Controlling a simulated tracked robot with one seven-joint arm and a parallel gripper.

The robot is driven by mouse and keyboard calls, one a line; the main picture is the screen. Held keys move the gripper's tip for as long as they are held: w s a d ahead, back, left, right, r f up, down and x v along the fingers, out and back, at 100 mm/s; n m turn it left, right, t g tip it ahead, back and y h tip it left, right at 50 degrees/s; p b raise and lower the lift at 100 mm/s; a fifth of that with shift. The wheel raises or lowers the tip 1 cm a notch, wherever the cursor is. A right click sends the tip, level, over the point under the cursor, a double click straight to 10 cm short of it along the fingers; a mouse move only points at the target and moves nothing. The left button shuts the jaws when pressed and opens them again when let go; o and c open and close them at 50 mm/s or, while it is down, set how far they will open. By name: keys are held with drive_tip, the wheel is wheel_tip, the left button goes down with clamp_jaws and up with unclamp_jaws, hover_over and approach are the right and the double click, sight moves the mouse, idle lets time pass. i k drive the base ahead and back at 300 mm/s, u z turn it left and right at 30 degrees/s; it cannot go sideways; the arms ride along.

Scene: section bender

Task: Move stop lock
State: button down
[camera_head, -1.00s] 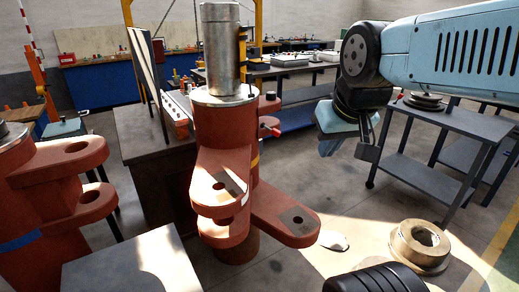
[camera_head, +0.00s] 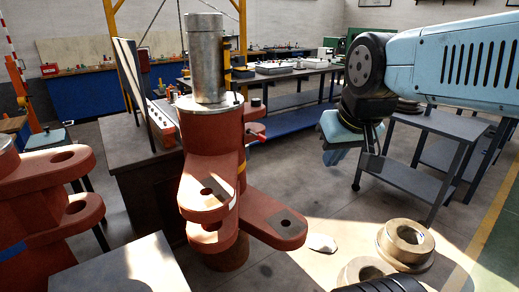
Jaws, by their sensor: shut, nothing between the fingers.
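The red section bender (camera_head: 212,150) stands left of centre, with a bright metal cylinder (camera_head: 205,60) on top and red lugs with holes lower down. A small red-tipped lever (camera_head: 257,136) sticks out on its right side, below a dark knob (camera_head: 256,102). I cannot tell for sure which part is the stop lock. My gripper (camera_head: 333,157) hangs from the blue arm to the right of the bender, clear of it.
Another red machine part (camera_head: 45,190) is at the left edge. A grey metal surface (camera_head: 120,272) fills the lower left front. Metal rings (camera_head: 404,245) lie on the floor at the lower right. A grey trolley (camera_head: 430,130) stands behind my arm. Open floor lies between the bender and the trolley.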

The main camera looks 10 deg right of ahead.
sight(262, 138)
drive_tip(key=i, duration=0.9)
drive_tip(key=u, duration=0.15)
drive_tip(key=k, duration=0.9)
drive_tip(key=z, duration=0.2)
drive_tip(key=i, duration=0.9)
drive_tip(key=u, duration=0.1)
